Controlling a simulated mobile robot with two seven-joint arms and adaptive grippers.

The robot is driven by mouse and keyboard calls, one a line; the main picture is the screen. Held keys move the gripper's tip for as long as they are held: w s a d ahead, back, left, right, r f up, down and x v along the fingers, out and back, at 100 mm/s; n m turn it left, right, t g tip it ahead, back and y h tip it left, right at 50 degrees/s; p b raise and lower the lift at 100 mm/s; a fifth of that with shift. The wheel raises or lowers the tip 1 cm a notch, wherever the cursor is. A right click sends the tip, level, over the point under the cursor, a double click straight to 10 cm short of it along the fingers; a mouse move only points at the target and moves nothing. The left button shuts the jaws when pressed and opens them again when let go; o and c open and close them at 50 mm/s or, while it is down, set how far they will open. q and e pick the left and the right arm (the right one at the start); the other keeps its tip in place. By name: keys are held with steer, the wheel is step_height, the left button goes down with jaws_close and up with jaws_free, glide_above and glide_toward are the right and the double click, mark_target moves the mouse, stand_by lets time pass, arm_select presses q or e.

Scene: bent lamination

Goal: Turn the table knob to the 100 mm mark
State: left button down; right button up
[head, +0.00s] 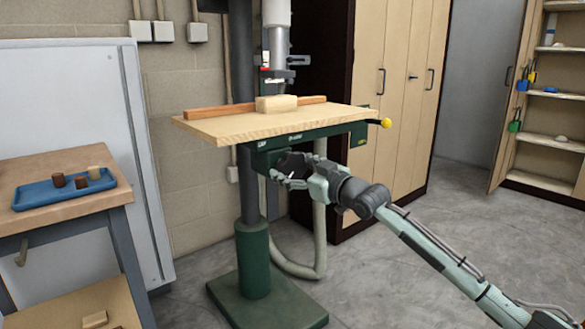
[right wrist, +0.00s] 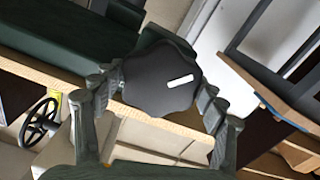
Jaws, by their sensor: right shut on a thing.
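A black lobed knob (right wrist: 146,78) with a white pointer bar fills the middle of the right wrist view. My right gripper (right wrist: 160,92) is shut on it, with one finger on each side of its rim. In the head view my right gripper (head: 284,180) is below the wooden drill press table (head: 225,127), at the green bracket (head: 262,160). The knob is hard to make out there. The white bar points to the right and slightly up in the right wrist view. I cannot read any millimetre scale or 100 mark. My left gripper is not in view.
A wood block (head: 276,103) and an orange fence (head: 215,112) lie on the table. A yellow-ended lever (head: 385,123) sticks out at its right. The green column base (head: 268,303) and a grey hose (head: 320,235) stand below. A workbench with a blue tray (head: 40,196) is at left.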

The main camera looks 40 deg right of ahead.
steer(key=shift+c, duration=0.6)
steer(key=shift+r, duration=0.1)
steer(key=n+p, duration=0.2)
steer(key=n, duration=0.2)
steer(key=shift+p, duration=0.35)
steer(key=shift+f, duration=0.2)
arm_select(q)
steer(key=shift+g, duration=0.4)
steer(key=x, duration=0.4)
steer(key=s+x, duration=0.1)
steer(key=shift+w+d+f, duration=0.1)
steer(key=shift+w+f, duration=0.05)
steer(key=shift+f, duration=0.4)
arm_select(e)
steer(key=o, duration=1.1)
steer(key=shift+o, duration=0.2)
